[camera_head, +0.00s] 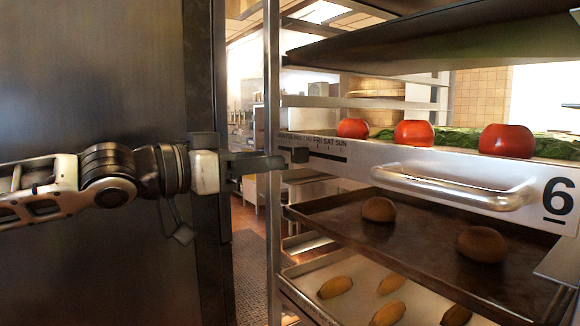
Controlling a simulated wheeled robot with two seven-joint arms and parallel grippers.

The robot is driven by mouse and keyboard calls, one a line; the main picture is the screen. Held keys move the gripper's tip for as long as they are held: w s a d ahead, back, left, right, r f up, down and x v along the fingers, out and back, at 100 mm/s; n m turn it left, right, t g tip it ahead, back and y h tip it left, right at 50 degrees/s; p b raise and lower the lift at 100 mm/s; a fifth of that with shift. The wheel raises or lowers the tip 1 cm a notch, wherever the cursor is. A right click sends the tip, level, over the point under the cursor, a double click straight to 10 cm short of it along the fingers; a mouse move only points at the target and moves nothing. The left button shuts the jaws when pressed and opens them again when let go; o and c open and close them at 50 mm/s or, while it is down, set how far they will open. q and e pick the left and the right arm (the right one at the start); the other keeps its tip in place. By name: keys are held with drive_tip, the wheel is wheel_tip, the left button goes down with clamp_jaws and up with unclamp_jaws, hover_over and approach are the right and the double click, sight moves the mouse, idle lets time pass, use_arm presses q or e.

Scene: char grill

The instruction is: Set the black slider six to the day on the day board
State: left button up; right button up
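The day board is the strip of day names (325,141) on the left part of the white front panel marked 6 (555,200). FRI, SAT and SUN read clearly; the names further left are small and partly hard to read. A dark slot (328,156) runs below them. The small black slider (300,155) sits on the slot, left of FRI, roughly below THU. My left gripper (283,162) reaches in from the left, its fingertip end just left of the slider. I cannot tell whether they touch, or how far the fingers are apart. My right gripper is not in view.
A metal handle (455,187) sticks out of the panel right of the slot. Red tomatoes (414,133) and greens lie above. A dark tray (420,240) with brown buns is below. The rack post (272,220) stands near my gripper; a dark door (95,70) fills the left.

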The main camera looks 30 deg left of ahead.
sight(293, 156)
use_arm(q)
drive_tip(key=p+x, duration=0.1)
drive_tip(key=x, duration=0.3)
drive_tip(key=shift+r, duration=0.2)
drive_tip(key=shift+p+x, duration=0.35)
drive_tip(key=shift+x, duration=0.65)
drive_tip(key=shift+f, duration=0.15)
